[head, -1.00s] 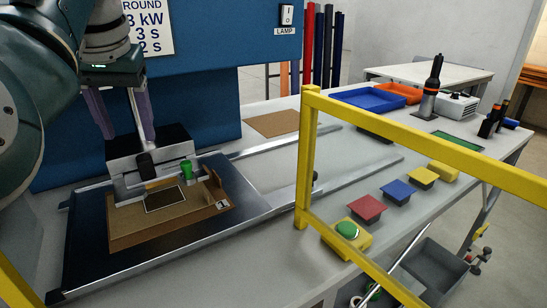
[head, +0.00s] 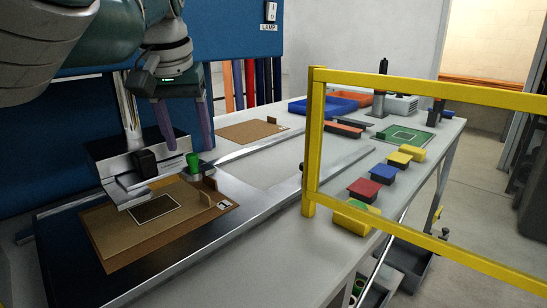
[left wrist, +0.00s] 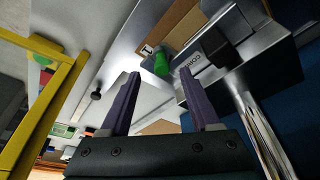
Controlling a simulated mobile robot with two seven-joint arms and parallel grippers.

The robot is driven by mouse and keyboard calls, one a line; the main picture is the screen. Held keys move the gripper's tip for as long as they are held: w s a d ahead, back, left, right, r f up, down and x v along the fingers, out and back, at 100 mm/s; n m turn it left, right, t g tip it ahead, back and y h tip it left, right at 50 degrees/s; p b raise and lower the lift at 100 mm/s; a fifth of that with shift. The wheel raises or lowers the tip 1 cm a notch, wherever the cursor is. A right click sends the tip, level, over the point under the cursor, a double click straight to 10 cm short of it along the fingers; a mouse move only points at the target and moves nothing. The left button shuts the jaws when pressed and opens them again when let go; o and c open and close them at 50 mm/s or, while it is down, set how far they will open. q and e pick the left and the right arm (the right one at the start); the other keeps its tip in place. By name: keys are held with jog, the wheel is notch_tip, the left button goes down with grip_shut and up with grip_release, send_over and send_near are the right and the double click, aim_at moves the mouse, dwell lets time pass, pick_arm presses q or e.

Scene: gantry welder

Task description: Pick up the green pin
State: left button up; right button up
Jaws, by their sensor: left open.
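The green pin (head: 193,162) stands upright at the back of the brown fixture board, beside the welder head's metal block. It also shows in the left wrist view (left wrist: 162,64), beyond and between my fingertips. My left gripper (head: 188,146) has two purple fingers pointing down, and in the head view they hang above and behind the pin, apart from it. In the left wrist view the fingers (left wrist: 160,80) are spread with nothing between them. My right gripper is in neither view.
The welder head (head: 130,165) stands close to the pin's left. The brown board (head: 110,245) lies on a dark tray. A yellow guard frame (head: 314,140) rises at the right. Blue and orange bins (head: 325,107) and coloured blocks (head: 364,188) are on the bench beyond.

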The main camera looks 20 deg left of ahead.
aim_at(191, 155)
pick_arm(q)
jog(key=shift+b+x, duration=0.5)
jog(key=shift+x, duration=1.25)
jog(key=shift+a, duration=0.15)
grip_shut()
